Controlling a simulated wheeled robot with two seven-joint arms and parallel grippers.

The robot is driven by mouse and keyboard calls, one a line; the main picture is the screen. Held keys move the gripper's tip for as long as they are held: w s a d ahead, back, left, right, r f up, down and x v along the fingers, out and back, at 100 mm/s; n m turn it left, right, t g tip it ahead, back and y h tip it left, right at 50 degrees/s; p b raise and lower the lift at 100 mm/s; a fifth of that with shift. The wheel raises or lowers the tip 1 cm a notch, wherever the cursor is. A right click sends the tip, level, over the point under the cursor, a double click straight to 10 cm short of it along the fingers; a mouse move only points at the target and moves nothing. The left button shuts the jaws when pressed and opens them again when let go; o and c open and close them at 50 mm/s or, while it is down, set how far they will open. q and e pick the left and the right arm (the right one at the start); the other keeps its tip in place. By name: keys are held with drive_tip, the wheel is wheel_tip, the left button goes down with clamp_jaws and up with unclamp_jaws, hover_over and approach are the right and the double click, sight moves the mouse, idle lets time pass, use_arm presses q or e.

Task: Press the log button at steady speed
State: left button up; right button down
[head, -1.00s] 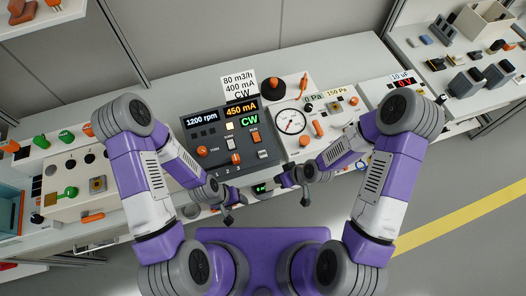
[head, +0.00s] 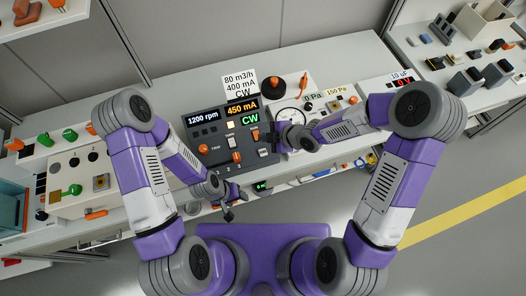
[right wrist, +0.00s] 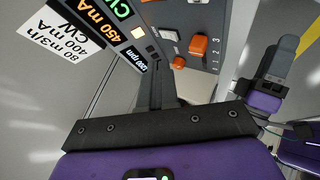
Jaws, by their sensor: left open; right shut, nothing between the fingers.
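The dark control console (head: 205,150) stands on the bench in the head view, with displays reading 1200 rpm, 450 mA and a green CW. Small buttons and orange switches sit on its face; I cannot read which is the log button. My right gripper (head: 271,143) is shut and empty at the console's right edge, close to its face; I cannot tell whether it touches. In the right wrist view its fingers (right wrist: 156,88) point toward the console, below the 1200 rpm display. My left gripper (head: 229,213) is open and empty, in front of the console's lower edge.
A card (head: 239,84) reading 80 m3/h, 400 mA, CW stands behind the console.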

drive_tip(key=b, duration=0.6)
hover_over(265, 154)
wheel_tip(265, 154, down, 7)
drive_tip(key=shift+w+f, duration=0.1)
drive_tip(key=shift+w, duration=0.05)
drive_tip(key=shift+f+b, duration=0.45)
drive_tip(key=shift+f, duration=0.15)
idle(1.0)
drive_tip(key=shift+f+b, duration=0.4)
drive_tip(key=shift+b, duration=0.1)
drive_tip(key=shift+f+b, duration=0.45)
drive_tip(key=shift+b, duration=0.05)
idle(0.5)
drive_tip(key=shift+r, duration=0.15)
drive_tip(key=shift+r+p, duration=0.65)
drive_tip(key=shift+r, duration=0.1)
